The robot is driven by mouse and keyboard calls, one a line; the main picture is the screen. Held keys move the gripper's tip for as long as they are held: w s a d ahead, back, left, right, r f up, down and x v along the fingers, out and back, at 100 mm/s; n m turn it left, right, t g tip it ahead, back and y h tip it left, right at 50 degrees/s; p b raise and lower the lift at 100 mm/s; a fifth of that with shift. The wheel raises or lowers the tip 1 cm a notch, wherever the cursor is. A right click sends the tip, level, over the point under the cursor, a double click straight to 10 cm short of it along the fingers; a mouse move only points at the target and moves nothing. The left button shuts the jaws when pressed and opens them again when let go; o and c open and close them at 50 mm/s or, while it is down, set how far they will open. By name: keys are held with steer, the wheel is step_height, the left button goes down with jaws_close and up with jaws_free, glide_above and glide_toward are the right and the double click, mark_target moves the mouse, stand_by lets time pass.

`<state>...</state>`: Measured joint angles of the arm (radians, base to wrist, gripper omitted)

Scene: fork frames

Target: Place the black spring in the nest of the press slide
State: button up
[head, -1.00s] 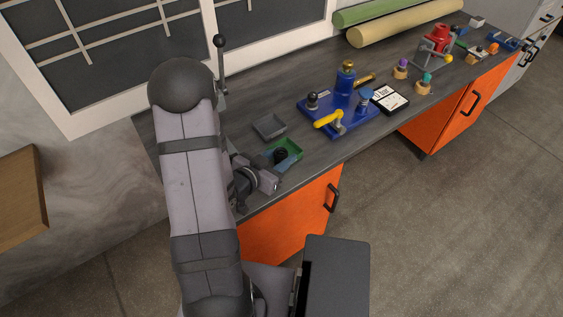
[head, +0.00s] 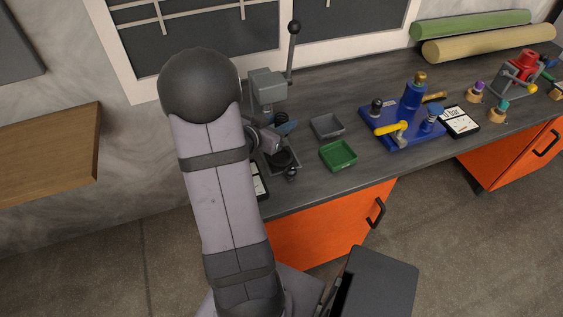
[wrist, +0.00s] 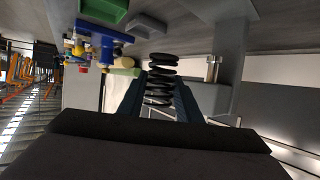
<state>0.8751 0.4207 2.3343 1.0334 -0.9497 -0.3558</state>
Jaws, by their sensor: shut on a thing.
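The black spring (wrist: 161,84) stands between the two blue-grey fingers of my gripper (wrist: 160,95) in the wrist view, its coils showing above and between them. My gripper is shut on it. In the head view my gripper (head: 286,128) is at the press (head: 266,88), in front of its column; the arm hides much of it, and I cannot clearly make out the spring there. The press slide (head: 295,164) lies just below my gripper, with a dark round shape on it and a black knob (head: 291,174) at its front. I cannot tell whether the spring touches the nest.
The press lever (head: 292,55) stands up behind my gripper. To the right are an empty green tray (head: 339,156) and a grey tray (head: 327,126). A blue fixture (head: 402,130) with a yellow handle stands farther right. A label card (head: 260,187) lies near the bench's front edge.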

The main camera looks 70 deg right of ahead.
steer(key=shift+w+d+f, duration=0.15)
steer(key=shift+d+f, duration=0.05)
steer(key=shift+f, duration=0.6)
steer(key=shift+a+f+t, duration=0.1)
steer(key=shift+t, duration=0.2)
steer(key=shift+f, duration=5)
steer(key=shift+f, duration=0.2)
steer(key=o, duration=1.1)
steer(key=shift+r, duration=0.2)
